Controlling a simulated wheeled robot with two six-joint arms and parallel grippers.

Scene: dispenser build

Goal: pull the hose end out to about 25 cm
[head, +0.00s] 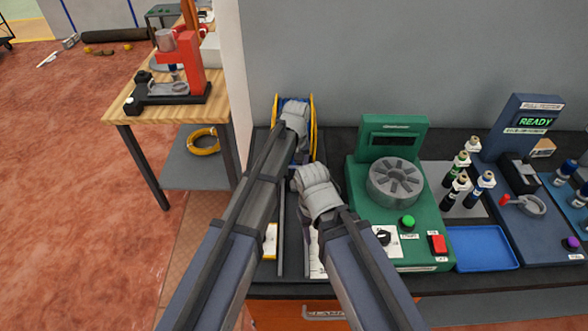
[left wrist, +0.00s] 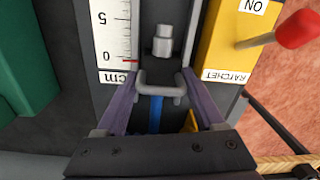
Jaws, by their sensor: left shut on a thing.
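A blue hose (left wrist: 156,115) runs to a grey bar-shaped handle (left wrist: 160,86) in the left wrist view, with a pale metal fitting (left wrist: 162,42) just beyond it in the dark track. My left gripper (left wrist: 160,80) is shut on the handle, one purple finger on each side. Beside the track is a white cm scale (left wrist: 112,40); its red mark is close to the handle. In the head view the reel (head: 312,125) has yellow rims and stands at the back, partly behind my left wrist. My right wrist (head: 315,190) is over the track's right side; its jaws are hidden.
A yellow ratchet plate (left wrist: 232,50) with a red-knobbed lever (left wrist: 296,30) flanks the track. A green machine (head: 390,245) stands right of it. Further right are several bottles and a blue tray (head: 485,250). A grey wall (head: 390,55) closes the back.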

